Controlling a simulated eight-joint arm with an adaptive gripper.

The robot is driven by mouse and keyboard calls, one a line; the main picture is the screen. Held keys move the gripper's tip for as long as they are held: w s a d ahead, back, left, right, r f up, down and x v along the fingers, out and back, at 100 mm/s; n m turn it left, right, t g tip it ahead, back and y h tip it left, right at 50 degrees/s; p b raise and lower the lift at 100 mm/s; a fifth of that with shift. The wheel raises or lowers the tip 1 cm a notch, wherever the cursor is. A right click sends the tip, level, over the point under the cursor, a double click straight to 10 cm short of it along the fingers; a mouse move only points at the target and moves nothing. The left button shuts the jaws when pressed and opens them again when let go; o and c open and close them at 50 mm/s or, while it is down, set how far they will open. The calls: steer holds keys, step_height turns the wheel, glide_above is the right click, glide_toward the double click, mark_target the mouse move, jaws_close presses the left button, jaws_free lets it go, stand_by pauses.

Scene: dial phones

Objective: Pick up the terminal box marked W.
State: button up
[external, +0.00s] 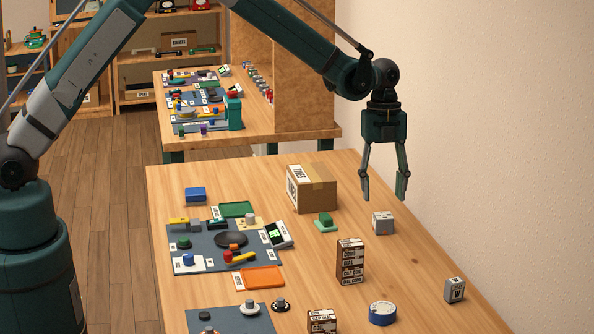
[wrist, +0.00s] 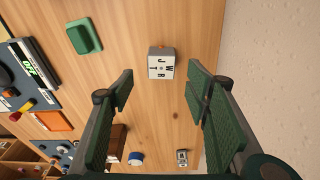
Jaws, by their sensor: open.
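A small grey-white box (external: 383,222) stands on the table, below and slightly beyond the tips of my gripper (external: 384,197). In the wrist view the box (wrist: 161,63) shows several letters on its top, apparently including a W, and an orange bit at its far edge. A second small grey-white box (external: 454,290) stands near the table's right edge; it also shows small in the wrist view (wrist: 182,157), its marking too small to read. My gripper is open and empty, pointing down, its fingers either side of the first box in the wrist view but apart from it.
A cardboard carton (external: 312,190), a green block on a pad (external: 325,222) and a tall stack of brown boxes (external: 350,261) stand to the left. A blue roll (external: 382,313) is nearer the front. The wall (external: 500,120) is close on the right. Bare wood surrounds the first box.

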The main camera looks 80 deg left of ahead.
mark_target(384, 215)
steer(key=shift+d+f, duration=0.2)
steer(key=shift+f, duration=1.05)
steer(key=shift+d+f, duration=0.2)
steer(key=shift+f, duration=1.1)
steer(key=shift+d+f, duration=0.15)
steer(key=shift+f, duration=1.15)
steer(key=c, duration=1)
